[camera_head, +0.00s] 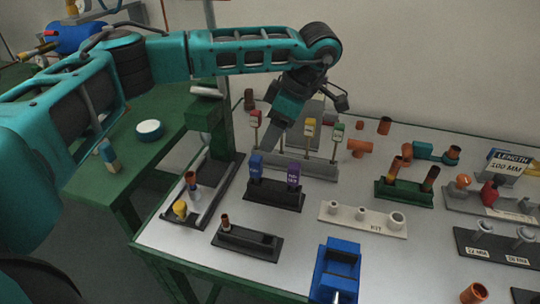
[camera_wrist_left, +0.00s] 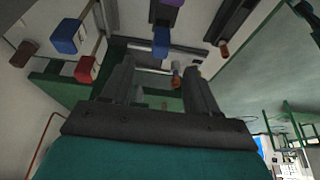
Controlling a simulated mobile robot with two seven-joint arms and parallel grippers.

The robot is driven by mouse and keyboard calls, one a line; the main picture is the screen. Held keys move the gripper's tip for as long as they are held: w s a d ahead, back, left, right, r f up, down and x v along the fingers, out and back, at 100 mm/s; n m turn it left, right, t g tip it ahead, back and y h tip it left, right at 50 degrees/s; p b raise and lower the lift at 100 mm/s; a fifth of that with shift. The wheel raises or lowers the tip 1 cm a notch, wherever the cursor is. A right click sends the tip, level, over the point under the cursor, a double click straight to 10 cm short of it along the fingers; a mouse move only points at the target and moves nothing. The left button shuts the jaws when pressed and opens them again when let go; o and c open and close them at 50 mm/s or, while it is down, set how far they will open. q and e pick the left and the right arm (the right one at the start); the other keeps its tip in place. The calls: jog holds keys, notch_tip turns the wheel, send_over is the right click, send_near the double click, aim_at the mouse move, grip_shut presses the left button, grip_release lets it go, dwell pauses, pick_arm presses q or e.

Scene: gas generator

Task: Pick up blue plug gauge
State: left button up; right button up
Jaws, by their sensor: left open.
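The blue plug gauge (camera_head: 256,166) has a labelled blue handle and stands upright in a black holder (camera_head: 274,194), left of a purple gauge (camera_head: 293,175). In the left wrist view a blue block (camera_wrist_left: 161,42), likely its handle, shows beyond the fingertips. My left gripper (camera_head: 273,137) hangs behind and above the black holder in the head view, apart from the blue gauge. In the wrist view its two fingers (camera_wrist_left: 160,68) are apart with no object held between them. The lower part of the blue gauge is hidden in its holder. My right gripper is not in view.
Behind stands a grey rack (camera_head: 300,158) with several coloured-top gauges on thin stems. A white block (camera_head: 363,219) with rings, a green holder (camera_head: 404,194) and a blue fixture (camera_head: 336,272) stand right and in front. Bare tabletop (camera_head: 190,245) shows at the front left.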

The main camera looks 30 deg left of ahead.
aim_at(253, 168)
pick_arm(q)
jog(key=x, duration=0.7)
jog(key=shift+s+a+r, duration=0.1)
jog(key=shift+a, duration=0.2)
jog(key=x, duration=0.5)
jog(key=shift+s+f, duration=0.1)
jog(key=shift+f, duration=0.25)
jog(key=c, duration=0.9)
